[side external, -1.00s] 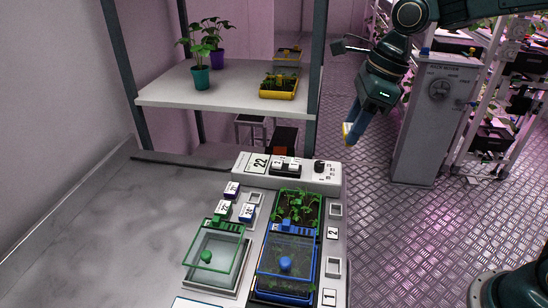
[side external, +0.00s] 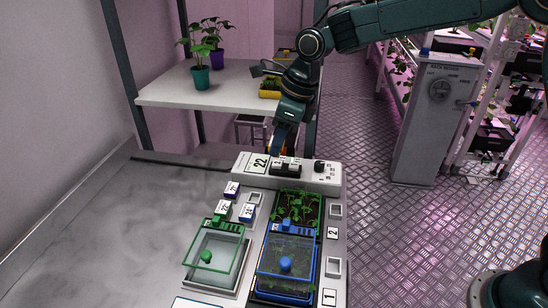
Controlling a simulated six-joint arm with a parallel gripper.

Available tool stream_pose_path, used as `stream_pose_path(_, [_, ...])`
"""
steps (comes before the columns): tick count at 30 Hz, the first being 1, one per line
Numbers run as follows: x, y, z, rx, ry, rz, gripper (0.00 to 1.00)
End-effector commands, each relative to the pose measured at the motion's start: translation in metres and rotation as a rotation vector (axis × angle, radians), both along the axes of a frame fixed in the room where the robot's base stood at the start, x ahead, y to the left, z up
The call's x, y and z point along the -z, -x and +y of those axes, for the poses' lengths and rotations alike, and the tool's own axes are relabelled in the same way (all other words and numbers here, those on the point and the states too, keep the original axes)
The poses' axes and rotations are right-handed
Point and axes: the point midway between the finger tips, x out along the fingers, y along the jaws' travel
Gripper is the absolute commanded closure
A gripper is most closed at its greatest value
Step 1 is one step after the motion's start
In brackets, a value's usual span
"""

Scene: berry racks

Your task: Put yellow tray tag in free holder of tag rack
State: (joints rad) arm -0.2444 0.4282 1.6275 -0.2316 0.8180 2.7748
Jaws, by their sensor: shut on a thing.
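The tag rack (side external: 238,201) lies on the bench in front of the panel, left of the trays. It holds a purple tag (side external: 232,189), a green tag (side external: 223,209) and a blue tag (side external: 247,212).
The grey panel (side external: 257,163) stands between my gripper and the rack. A green-lidded tray (side external: 243,254) and a blue-lidded tray (side external: 313,270) sit nearer, with a seedling tray (side external: 299,207) behind the blue one. A shelf (side external: 165,94) with potted plants stands behind. The bench's left is clear.

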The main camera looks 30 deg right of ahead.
Motion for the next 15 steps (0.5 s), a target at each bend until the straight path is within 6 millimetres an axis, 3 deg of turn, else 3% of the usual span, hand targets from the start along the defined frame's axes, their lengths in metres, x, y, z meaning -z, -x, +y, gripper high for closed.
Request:
stream_pose_path(6, [0.022, -0.021, 0.031, 0.009, 0.001, -0.001, 0.82])
stream_pose_path(15, [0.032, -0.029, 0.045, 0.016, 0.0, -0.003, 0.82])
